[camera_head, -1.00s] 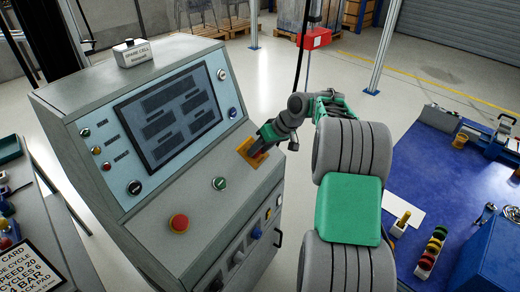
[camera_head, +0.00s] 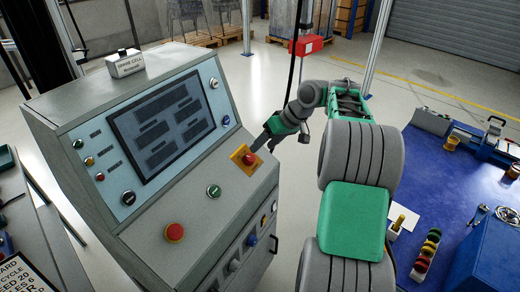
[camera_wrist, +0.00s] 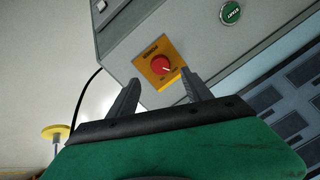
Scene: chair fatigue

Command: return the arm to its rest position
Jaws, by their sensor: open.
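My arm (camera_head: 352,150), grey with green covers, reaches from the lower right toward the grey control console (camera_head: 140,220). My gripper (camera_head: 258,142) is open and empty, just above and to the right of the red knob (camera_head: 247,158) on its yellow plate. In the wrist view the two fingers of my gripper (camera_wrist: 160,92) stand apart, with the red knob (camera_wrist: 160,65) and yellow plate (camera_wrist: 150,57) beyond them. A gap shows between the fingers and the knob.
The console also has a screen (camera_head: 160,125), a green button (camera_head: 214,191) and a red mushroom button (camera_head: 174,232). A blue table (camera_head: 430,215) with several coloured parts (camera_head: 427,253) stands at right. A red box (camera_head: 306,45) hangs behind. Open floor lies beyond the console.

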